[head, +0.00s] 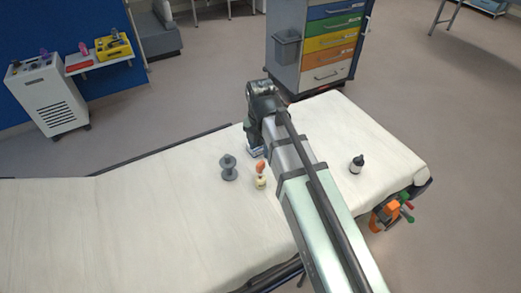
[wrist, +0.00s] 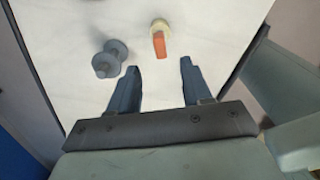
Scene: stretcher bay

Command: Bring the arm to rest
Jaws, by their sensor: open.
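My arm reaches out over a stretcher (head: 90,215) with a white sheet. My gripper (wrist: 158,75) is open, its two fingers apart with nothing between them. In the head view my gripper (head: 255,148) is mostly hidden by my arm, near the stretcher's far edge. A grey spool-shaped object (head: 228,168) stands on the sheet to the left; it also shows left of the fingers in the wrist view (wrist: 110,58). A small pale yellow and orange object (head: 261,180) is beside the spool; in the wrist view it (wrist: 160,27) lies beyond the fingertips.
A small dark bottle with a white band (head: 357,164) stands on the sheet right of my arm. A drawer cart (head: 325,45) stands behind the stretcher. Orange and green clamps (head: 390,212) hang at its right end. The sheet's left part is clear.

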